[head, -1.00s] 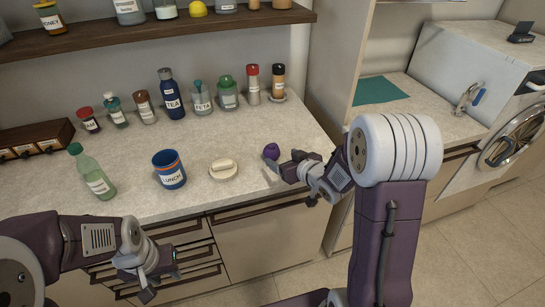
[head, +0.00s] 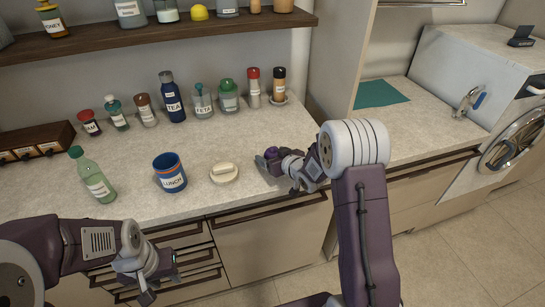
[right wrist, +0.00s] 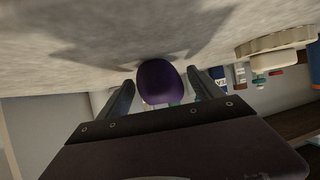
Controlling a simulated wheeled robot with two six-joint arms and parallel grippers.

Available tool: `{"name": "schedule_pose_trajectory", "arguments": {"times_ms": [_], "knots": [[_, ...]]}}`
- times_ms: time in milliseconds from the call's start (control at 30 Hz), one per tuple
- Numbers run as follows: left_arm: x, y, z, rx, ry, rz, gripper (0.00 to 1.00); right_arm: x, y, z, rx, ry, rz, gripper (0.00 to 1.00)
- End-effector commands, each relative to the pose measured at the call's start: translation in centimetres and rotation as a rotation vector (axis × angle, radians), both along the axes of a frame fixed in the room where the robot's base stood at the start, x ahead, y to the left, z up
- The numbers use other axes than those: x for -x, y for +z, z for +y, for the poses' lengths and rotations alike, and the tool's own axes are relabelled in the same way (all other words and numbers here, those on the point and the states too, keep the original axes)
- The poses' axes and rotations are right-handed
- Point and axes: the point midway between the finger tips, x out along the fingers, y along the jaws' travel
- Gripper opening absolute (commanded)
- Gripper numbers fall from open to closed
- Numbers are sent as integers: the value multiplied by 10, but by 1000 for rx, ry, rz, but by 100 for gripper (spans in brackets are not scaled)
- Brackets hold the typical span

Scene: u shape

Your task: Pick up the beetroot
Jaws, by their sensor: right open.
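The beetroot (head: 271,153) is small, round and dark purple. It lies on the counter right of the white lidded dish, partly hidden by my right gripper in the head view. In the right wrist view the beetroot (right wrist: 157,82) sits between the two fingers, with a gap to the right finger. My right gripper (head: 267,162) is open around it, low over the counter; its fingers also show in the right wrist view (right wrist: 163,95). My left gripper (head: 160,290) hangs in front of the drawers, away from the beetroot; its jaw state is unclear.
A white lidded dish (head: 224,173) stands left of my right gripper. Further left are a blue LUNCH mug (head: 169,173) and a green bottle (head: 92,176). Several jars and bottles line the back of the counter (head: 130,199). A shelf (head: 150,39) runs above.

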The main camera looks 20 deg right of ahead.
Motion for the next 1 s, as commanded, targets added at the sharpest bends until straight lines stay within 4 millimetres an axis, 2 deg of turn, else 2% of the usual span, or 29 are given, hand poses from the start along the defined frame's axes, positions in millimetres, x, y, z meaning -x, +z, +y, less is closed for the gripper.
{"name": "schedule_pose_trajectory", "arguments": {"times_ms": [33,200,267,567,667,800,1000], "knots": [[0,0,0,0,0,0,36,0,0,0,0,0,0,67],[0,0,0,0,0,0,36,0,0,0,0,0,0,20],[0,0,0,0,0,0,36,0,0,0,0,0,0,6],[0,1,0,0,0,0,36,0,5,0,0,0,0,6],[0,4,0,0,0,0,36,0,18,0,2,1,-4,6],[0,9,0,0,0,0,36,0,46,0,1,0,-5,6],[0,23,0,0,0,0,36,17,73,-46,2,-7,-1,6]]}}
